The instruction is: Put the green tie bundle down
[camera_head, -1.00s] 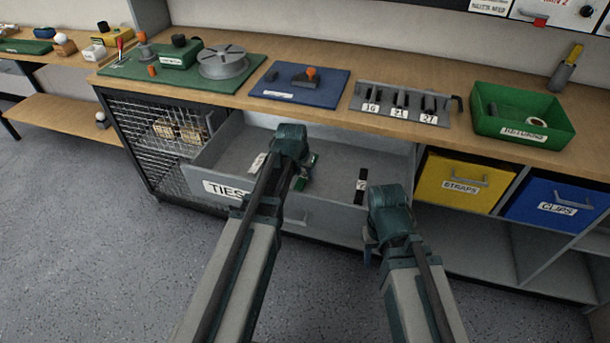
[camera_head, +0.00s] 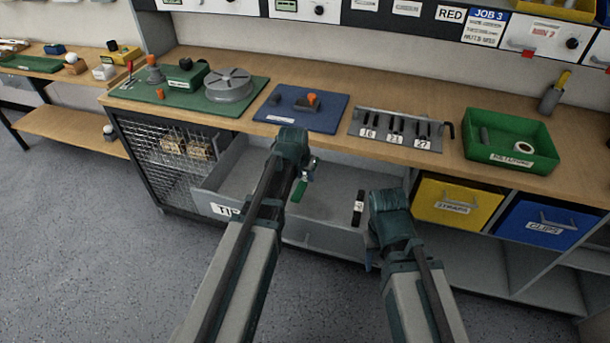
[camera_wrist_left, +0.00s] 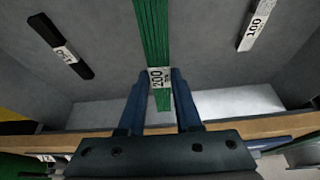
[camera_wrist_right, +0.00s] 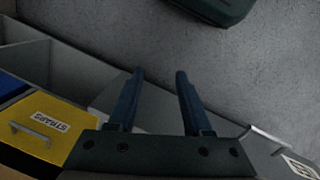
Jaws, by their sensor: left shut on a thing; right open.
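The green tie bundle (camera_head: 299,190) is held in my left gripper (camera_head: 306,170), over the open grey drawer (camera_head: 238,180). In the left wrist view the green bundle (camera_wrist_left: 152,35) runs between the shut fingers (camera_wrist_left: 158,76), gripped near its white "200" label. A black bundle (camera_wrist_left: 62,47) and a pale bundle marked 100 (camera_wrist_left: 254,25) lie on the drawer floor to either side. The black bundle (camera_head: 359,205) also shows at the drawer's right in the head view. My right gripper (camera_wrist_right: 160,78) is open and empty, in front of the drawer's right end.
The bench above holds a blue mat (camera_head: 325,118), a slotted tool rack (camera_head: 370,133) and a green tray (camera_head: 545,160). Yellow (camera_head: 447,203) and blue (camera_head: 540,225) bins sit right of the drawer. Much of the drawer floor is bare.

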